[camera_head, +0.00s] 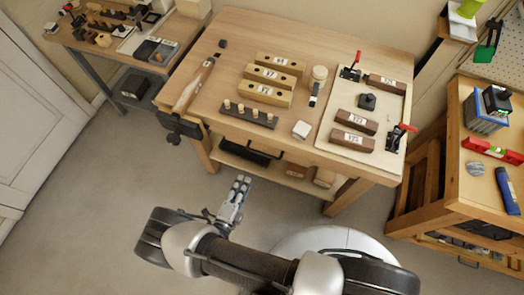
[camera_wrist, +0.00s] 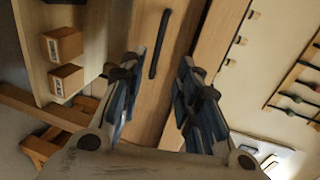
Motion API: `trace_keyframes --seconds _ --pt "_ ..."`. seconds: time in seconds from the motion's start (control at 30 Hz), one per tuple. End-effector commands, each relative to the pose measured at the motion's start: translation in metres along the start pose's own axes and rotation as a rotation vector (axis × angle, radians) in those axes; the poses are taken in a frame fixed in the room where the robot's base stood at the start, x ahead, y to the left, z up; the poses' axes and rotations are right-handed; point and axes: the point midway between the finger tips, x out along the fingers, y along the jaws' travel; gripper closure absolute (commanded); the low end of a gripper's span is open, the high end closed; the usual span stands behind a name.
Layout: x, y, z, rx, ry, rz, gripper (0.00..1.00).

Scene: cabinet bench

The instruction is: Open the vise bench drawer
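The vise bench (camera_head: 215,75) is a wooden workbench with a vise (camera_head: 178,128) at its front left corner. Its drawer front lies under the top's front edge and looks shut. A long black bar handle (camera_head: 250,149) runs along it. In the wrist view the pale wooden drawer front (camera_wrist: 181,55) fills the middle, with the black handle (camera_wrist: 159,45) beyond the fingertips. My gripper (camera_head: 242,181) is in front of the bench, short of the handle. In the wrist view my gripper (camera_wrist: 158,78) has its fingers spread apart, with nothing between them.
Wooden blocks, red-handled clamps and a pale board (camera_head: 340,138) lie on the bench top. A lower shelf with boxes (camera_wrist: 64,45) is under the drawer. A side table (camera_head: 150,65) stands left and a tool cart (camera_head: 465,170) right. The floor before the bench is clear.

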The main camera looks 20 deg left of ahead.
Motion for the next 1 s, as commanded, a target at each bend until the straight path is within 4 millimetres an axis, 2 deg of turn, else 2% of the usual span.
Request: trace_keyframes --seconds 0.17,0.6,0.8,1.0 --pt "0.031 0.0 -0.003 0.004 0.01 0.001 0.69" --pt "0.127 0.001 -0.003 0.008 0.011 0.001 0.69" --pt "0.156 0.0 -0.003 0.007 0.008 0.001 0.69" --pt "0.168 -0.001 -0.002 0.005 0.006 0.001 0.69"
